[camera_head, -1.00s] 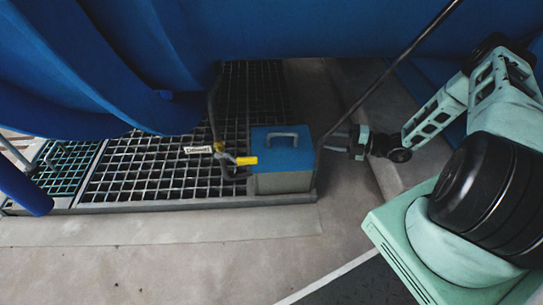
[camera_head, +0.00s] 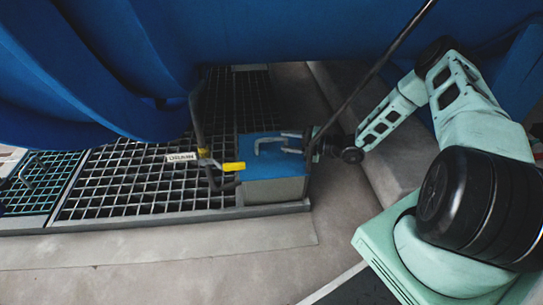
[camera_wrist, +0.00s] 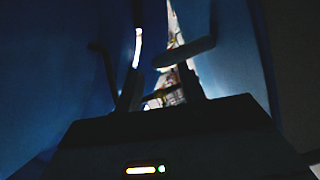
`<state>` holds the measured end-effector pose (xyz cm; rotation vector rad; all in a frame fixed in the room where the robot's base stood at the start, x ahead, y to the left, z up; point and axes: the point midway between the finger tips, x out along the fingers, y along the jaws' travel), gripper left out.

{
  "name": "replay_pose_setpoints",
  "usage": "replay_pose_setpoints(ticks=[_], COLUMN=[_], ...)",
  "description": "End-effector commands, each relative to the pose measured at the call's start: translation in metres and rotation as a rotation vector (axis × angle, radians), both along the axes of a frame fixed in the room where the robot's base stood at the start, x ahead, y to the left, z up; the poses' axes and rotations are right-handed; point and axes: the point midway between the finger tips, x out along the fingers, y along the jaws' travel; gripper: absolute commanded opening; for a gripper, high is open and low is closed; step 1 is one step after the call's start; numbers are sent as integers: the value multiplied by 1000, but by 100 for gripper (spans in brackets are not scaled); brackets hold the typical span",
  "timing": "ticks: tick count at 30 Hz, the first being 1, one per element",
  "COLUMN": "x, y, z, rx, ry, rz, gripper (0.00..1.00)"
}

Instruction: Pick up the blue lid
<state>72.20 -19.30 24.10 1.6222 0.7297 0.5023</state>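The blue lid (camera_head: 256,167) lies on top of a grey box (camera_head: 275,191) and has a light metal handle (camera_head: 262,141) standing up from it. My gripper (camera_head: 285,143) reaches in from the right, above the right part of the lid. Its two fingers point left, are apart, and have their tips close to the handle. I cannot tell whether they touch it. In the wrist view the two fingers (camera_wrist: 160,88) are dark and spread; the lid cannot be made out clearly there.
A dark rod (camera_head: 372,75) slants down beside my gripper. A yellow-handled valve (camera_head: 233,166) and a pipe with a DRAIN label (camera_head: 181,157) stand left of the box. Grating (camera_head: 130,185) lies around it, and a large blue vessel (camera_head: 300,30) hangs above.

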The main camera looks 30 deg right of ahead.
Motion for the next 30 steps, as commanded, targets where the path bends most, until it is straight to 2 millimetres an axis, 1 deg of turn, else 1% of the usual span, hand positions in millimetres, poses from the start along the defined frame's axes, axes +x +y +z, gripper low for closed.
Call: replay_pose_setpoints(ticks=[3,9,13,19,20,21,23,24,30], x=[12,33,37,37,37,37,37,37,37], y=[14,33,37,37,37,37,37,37,37], z=[-6,-6,-5,-4,-4,-4,-4,-4,-4], rx=[0,-1,-1,0,0,0,0,0,0], ry=[-1,-2,-1,0,0,0,0,0,0], rz=[4,3,1,1,1,1,1,1,1], gripper=[40,40,40,40,31,20,4,0,0])
